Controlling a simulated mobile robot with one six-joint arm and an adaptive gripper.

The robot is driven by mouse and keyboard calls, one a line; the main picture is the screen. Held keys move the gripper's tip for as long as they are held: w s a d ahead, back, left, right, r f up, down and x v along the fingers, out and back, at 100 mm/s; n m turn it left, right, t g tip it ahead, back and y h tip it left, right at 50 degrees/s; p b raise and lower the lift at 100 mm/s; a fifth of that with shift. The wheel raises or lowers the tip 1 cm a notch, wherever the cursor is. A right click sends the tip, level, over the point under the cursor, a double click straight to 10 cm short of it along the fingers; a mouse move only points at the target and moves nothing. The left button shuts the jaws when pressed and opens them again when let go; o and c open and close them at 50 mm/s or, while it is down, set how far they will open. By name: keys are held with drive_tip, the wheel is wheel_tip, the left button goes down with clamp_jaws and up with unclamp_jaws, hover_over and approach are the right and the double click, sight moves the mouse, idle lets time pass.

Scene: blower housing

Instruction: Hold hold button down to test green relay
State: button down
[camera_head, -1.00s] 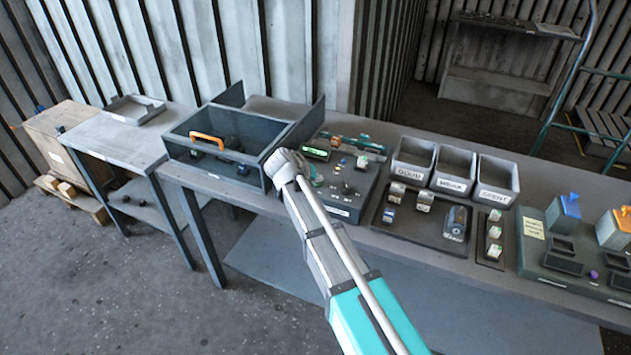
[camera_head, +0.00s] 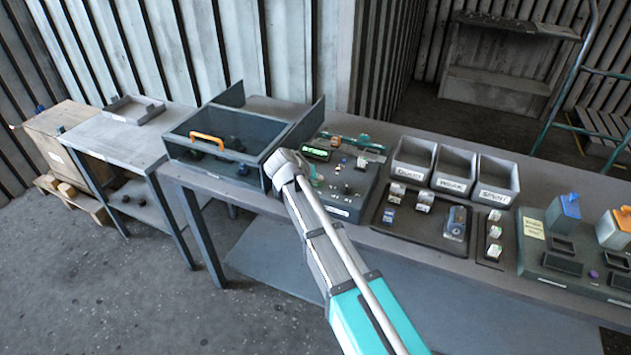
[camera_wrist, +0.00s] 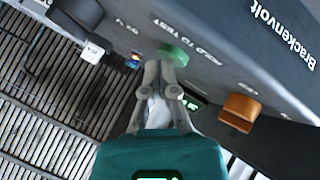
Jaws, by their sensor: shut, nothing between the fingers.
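The tester box (camera_head: 345,205) stands on the bench in the head view, with a lit green display (camera_head: 315,154) on top. In the wrist view, its round green button (camera_wrist: 174,54) is beside the print "HOLD TO TEST". My gripper (camera_wrist: 165,68) is shut and empty, fingertips right at the button's near edge and partly over it. They look in contact, but how far the button is pressed cannot be told. I cannot single out a green relay.
An orange knob-like part (camera_wrist: 240,110) sits right of my fingers, and a white plug-like part (camera_wrist: 92,52) is at upper left. In the head view a clear-sided case (camera_head: 215,165) stands left of the tester; labelled bins (camera_head: 412,178) and a parts tray (camera_head: 400,222) are right.

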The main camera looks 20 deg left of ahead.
drive_tip(key=shift+r+p, duration=0.85)
drive_tip(key=shift+r, duration=0.1)
drive_tip(key=shift+r+p, duration=2.45)
drive_tip(key=shift+p, duration=0.05)
